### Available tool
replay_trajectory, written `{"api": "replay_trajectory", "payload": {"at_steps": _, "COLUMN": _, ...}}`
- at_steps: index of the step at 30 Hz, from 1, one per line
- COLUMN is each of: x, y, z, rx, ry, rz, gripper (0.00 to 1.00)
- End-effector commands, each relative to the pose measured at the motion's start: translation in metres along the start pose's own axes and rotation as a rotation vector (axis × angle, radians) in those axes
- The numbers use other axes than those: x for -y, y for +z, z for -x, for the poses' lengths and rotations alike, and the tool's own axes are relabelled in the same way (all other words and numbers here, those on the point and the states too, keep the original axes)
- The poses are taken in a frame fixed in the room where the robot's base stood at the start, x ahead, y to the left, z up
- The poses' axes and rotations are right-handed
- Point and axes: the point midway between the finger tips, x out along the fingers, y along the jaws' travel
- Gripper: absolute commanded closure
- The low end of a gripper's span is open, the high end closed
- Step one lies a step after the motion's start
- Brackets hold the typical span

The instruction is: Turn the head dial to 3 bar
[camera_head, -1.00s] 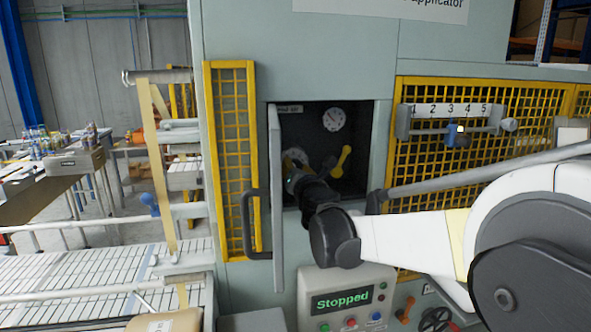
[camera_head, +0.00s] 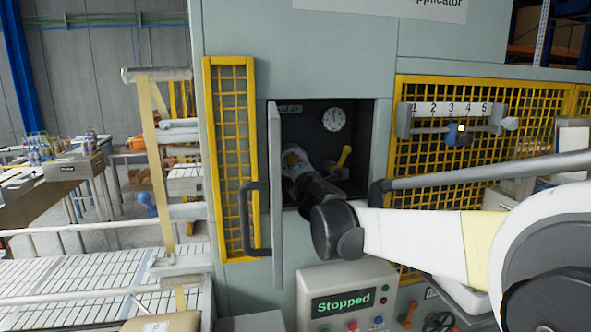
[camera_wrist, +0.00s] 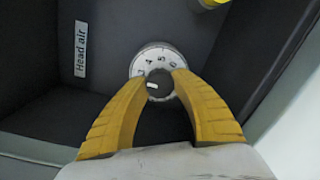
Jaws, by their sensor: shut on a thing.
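The head dial (camera_wrist: 158,60) is a round knob with a pale numbered ring and a dark centre bearing a white mark. In the wrist view the two yellow fingers of my gripper (camera_wrist: 160,82) are closed around it, one on each side. In the head view my gripper (camera_head: 294,164) reaches into the open recess and mostly hides the dial. A "Head air" label (camera_wrist: 81,54) is beside the dial. A round white gauge (camera_head: 334,119) is above and right of it, its needle pointing roughly up. The exact dial setting is too small to read.
A yellow lever (camera_head: 343,158) stands close right of my gripper inside the recess. The open door (camera_head: 275,195) with its handle is just left. A yellow mesh guard with a numbered scale (camera_head: 450,109) is right. The control panel (camera_head: 346,303) below reads "Stopped".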

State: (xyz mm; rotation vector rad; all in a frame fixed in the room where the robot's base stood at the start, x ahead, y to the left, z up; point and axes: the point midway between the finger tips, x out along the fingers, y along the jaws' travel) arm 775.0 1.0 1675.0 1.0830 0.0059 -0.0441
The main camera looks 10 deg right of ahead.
Motion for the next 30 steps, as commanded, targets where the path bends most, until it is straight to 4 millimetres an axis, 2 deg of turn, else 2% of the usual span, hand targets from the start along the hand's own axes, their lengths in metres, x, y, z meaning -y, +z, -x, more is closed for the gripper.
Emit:
{"api": "replay_trajectory", "payload": {"at_steps": 14, "x": -0.001, "y": 0.000, "z": 0.000, "rx": -0.002, "ry": 0.001, "rz": -0.018, "gripper": 1.00}}
{"api": "replay_trajectory", "payload": {"at_steps": 15, "x": -0.001, "y": 0.000, "z": 0.000, "rx": -0.002, "ry": 0.001, "rz": -0.018, "gripper": 0.64}}
{"api": "replay_trajectory", "payload": {"at_steps": 17, "x": -0.001, "y": 0.000, "z": 0.000, "rx": -0.002, "ry": 0.001, "rz": -0.017, "gripper": 0.45}}
{"api": "replay_trajectory", "payload": {"at_steps": 26, "x": 0.000, "y": 0.000, "z": 0.001, "rx": -0.001, "ry": 0.000, "rz": -0.017, "gripper": 0.45}}
{"api": "replay_trajectory", "payload": {"at_steps": 30, "x": -0.001, "y": 0.000, "z": 0.012, "rx": -0.001, "ry": 0.000, "rz": -0.017, "gripper": 0.45}}
